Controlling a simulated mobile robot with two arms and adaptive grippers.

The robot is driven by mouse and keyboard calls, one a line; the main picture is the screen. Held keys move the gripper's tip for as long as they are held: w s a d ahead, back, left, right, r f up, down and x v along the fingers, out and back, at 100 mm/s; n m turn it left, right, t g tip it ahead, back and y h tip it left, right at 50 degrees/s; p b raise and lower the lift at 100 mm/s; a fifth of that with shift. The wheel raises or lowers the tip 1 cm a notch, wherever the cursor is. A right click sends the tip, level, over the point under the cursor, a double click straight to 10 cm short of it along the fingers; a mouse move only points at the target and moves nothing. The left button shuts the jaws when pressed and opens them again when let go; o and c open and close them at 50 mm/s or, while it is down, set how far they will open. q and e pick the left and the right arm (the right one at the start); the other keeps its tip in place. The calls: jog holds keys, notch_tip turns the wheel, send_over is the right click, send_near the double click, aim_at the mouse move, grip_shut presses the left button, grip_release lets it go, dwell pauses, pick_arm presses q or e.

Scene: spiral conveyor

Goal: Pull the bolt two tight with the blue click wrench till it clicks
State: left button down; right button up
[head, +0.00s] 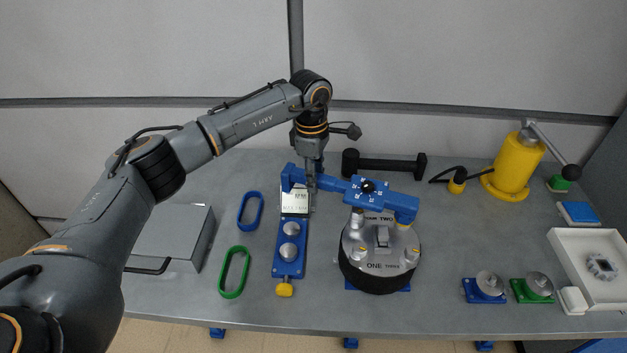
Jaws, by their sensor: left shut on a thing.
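The blue click wrench (340,184) lies level across the back of a round grey drum (380,263) marked ONE, TWO and THREE. My left gripper (314,188) is shut on its handle, left of the drum. The wrench's wider blue part with a black knob (368,187) is above the drum's back edge. Its right end hangs over the back right of the lid, near the word TWO. Bolt two is largely hidden there, so I cannot tell how the wrench sits on it. My right gripper is out of view.
Left of the drum lie a blue plate with silver domes (275,262), a blue ring (250,211) and a green ring (234,272). A black dumbbell-like bar (385,164) lies behind. A yellow post with a lever (515,168) and a white tray (600,302) stand right.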

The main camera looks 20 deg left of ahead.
pick_arm(q)
jog(key=shift+w, duration=0.2)
dwell(0.6)
jog(key=w+m, duration=0.1)
jog(key=w, duration=0.1)
jog(key=w+m, duration=0.1)
jog(key=w, duration=0.1)
jog(key=w+m, duration=0.1)
jog(key=shift+w+d, duration=0.4)
dwell(0.8)
jog(key=shift+s, duration=0.2)
jog(key=shift+s+a, duration=0.1)
jog(key=shift+s, duration=0.1)
